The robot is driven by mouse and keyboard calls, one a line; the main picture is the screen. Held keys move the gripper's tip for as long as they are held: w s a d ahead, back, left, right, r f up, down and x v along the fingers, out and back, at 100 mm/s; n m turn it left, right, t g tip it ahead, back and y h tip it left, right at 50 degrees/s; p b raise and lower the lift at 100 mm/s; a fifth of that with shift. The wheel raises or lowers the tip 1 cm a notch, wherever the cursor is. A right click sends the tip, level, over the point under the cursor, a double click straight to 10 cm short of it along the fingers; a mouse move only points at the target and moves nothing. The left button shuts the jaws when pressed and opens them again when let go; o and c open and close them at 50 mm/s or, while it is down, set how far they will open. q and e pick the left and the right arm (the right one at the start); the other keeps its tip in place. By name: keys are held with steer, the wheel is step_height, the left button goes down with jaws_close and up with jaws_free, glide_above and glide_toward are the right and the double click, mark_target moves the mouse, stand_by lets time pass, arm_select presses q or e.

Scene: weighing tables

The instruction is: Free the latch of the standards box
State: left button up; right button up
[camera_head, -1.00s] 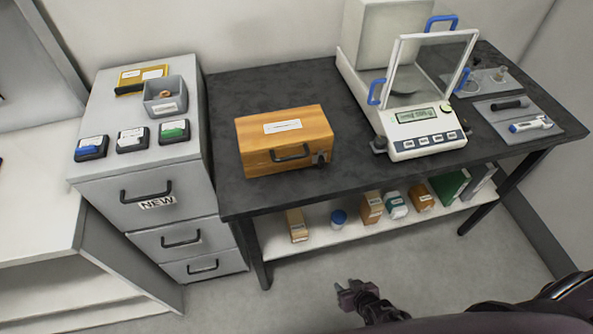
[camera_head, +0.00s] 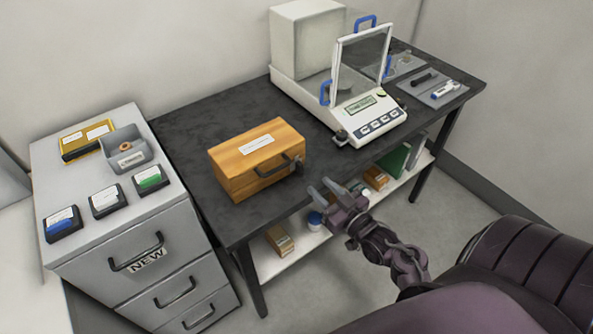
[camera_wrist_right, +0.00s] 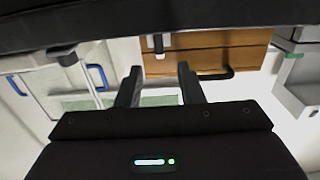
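The standards box (camera_head: 256,158) is an orange-brown wooden case with a white label on its lid and a dark handle on its front. It sits shut on the dark table. Its dark latch (camera_head: 299,164) is on the front near the right corner, and it shows in the right wrist view (camera_wrist_right: 158,45). My right gripper (camera_head: 322,188) is open and empty, in front of and below the box's right front corner, apart from it. In the right wrist view its two fingers (camera_wrist_right: 160,85) stand apart. My left gripper is not in view.
A balance (camera_head: 365,115) with a glass shield and blue handles stands right of the box on the dark table (camera_head: 185,150). A grey drawer cabinet (camera_head: 110,225) stands to the left. Small boxes lie on the lower shelf (camera_head: 300,245).

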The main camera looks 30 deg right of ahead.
mark_target(302, 167)
steer(key=shift+w+r, duration=0.15)
steer(key=shift+w, duration=0.75)
steer(key=w, duration=0.2)
steer(key=w+p, duration=0.1)
steer(key=w, duration=0.2)
steer(key=shift+w+a+p, duration=0.2)
steer(key=shift+w+p, duration=0.1)
steer(key=shift+w, duration=0.2)
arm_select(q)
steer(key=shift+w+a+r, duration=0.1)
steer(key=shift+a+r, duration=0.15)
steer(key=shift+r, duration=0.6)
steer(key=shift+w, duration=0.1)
arm_select(e)
jaws_close()
